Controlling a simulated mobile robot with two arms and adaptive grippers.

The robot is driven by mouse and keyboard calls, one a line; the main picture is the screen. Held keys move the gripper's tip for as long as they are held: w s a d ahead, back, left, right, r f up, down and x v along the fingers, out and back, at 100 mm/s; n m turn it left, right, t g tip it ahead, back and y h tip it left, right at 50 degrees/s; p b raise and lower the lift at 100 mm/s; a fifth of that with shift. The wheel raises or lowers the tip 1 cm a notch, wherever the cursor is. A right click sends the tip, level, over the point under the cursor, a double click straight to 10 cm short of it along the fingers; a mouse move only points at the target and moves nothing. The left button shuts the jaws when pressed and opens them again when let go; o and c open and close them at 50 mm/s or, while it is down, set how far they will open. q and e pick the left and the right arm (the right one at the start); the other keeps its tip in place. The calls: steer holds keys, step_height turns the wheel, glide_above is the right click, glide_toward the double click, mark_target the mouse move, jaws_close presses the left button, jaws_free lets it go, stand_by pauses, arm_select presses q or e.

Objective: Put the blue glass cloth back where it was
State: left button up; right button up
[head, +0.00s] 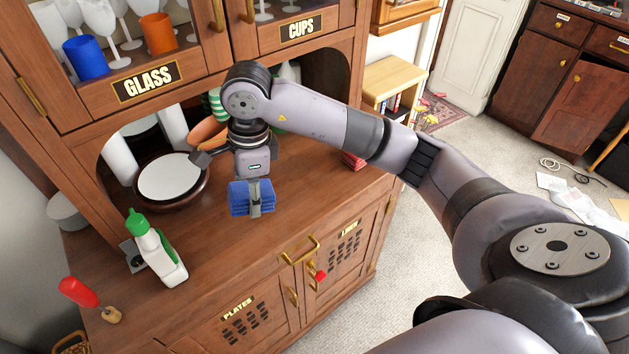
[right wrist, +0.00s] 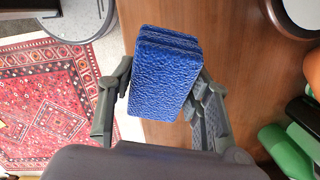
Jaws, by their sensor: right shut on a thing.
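The blue glass cloth (head: 240,201) is a folded, thick, textured bundle. My right gripper (head: 256,196) comes down from above and is shut on it, in front of the cabinet's niche and over the wooden worktop. Whether the cloth touches the worktop is hard to tell. In the right wrist view the cloth (right wrist: 165,72) sits between the two fingers of my right gripper (right wrist: 160,92), one on each side. My left gripper is in neither view.
A round brown dish with a white top (head: 170,178) is left of my gripper. Doors labelled GLASS (head: 147,82) and CUPS (head: 301,30) are above.

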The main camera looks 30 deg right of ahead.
steer(key=w+d+r+m+g+h+p, duration=0.1)
steer(key=w+d+r+m, duration=0.15)
steer(key=d+r, duration=0.4)
steer(key=w+d+r+m+h+p, duration=0.1)
steer(key=w+d+r+m, duration=0.15)
steer(key=d, duration=0.75)
glide_above(315, 188)
step_height(315, 188, down, 14)
steer(key=shift+w+a+r, duration=0.1)
steer(key=shift+a, duration=0.05)
steer(key=shift+w+f+p, duration=0.1)
steer(key=shift+f+p, duration=0.7)
steer(key=shift+f, duration=2)
